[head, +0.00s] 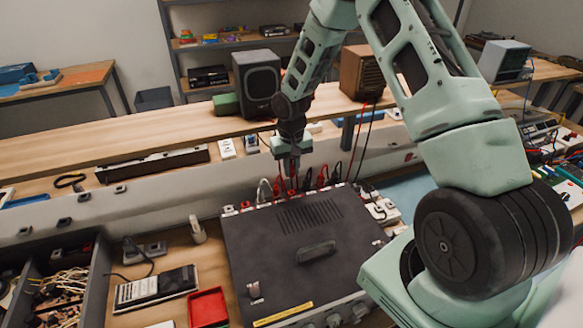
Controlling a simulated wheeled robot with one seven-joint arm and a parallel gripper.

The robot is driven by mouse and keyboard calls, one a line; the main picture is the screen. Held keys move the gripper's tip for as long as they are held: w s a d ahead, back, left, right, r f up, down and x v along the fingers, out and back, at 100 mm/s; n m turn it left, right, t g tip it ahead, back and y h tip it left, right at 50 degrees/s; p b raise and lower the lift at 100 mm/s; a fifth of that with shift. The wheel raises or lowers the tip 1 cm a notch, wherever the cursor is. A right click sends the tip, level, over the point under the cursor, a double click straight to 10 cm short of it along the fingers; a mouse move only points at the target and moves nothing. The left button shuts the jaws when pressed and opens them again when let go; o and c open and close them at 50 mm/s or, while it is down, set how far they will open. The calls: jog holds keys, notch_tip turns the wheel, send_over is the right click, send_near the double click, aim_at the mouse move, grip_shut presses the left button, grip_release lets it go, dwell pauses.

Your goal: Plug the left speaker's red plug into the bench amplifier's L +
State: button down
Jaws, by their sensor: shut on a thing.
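The bench amplifier (250,262) is a dark box with a vented top and a handle, standing at the centre front. A row of red, black and white plugs and sockets runs along its far edge. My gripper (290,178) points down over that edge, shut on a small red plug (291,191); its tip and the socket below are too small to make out. Other red plugs stand close on both sides. The dark grey speaker (257,82) stands on the raised shelf at left, the brown speaker (360,73) at right. The L + label cannot be read.
Red and black cables (361,125) hang from the shelf near the brown speaker. A red tray (208,307), a handheld meter (155,288) and a bin of wires (55,290) lie left of the amplifier. A white box with plugs (382,211) sits at its right.

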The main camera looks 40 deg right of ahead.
jog(key=shift+f+b, duration=1.6)
jog(key=shift+f, duration=0.8)
jog(key=shift+f+b, duration=0.8)
jog(key=shift+f, duration=0.15)
dwell(1.6)
jog(key=c, duration=1.3)
grip_release()
jog(key=shift+r, duration=0.1)
notch_tip(320, 180, up, 17)
jog(key=b, duration=0.4)
notch_tip(320, 180, up, 5)
jog(key=p, duration=0.4)
send_over(292, 176)
jog(key=shift+w+d+r, duration=0.1)
jog(key=shift+w+d, duration=0.1)
jog(key=shift+w, duration=0.2)
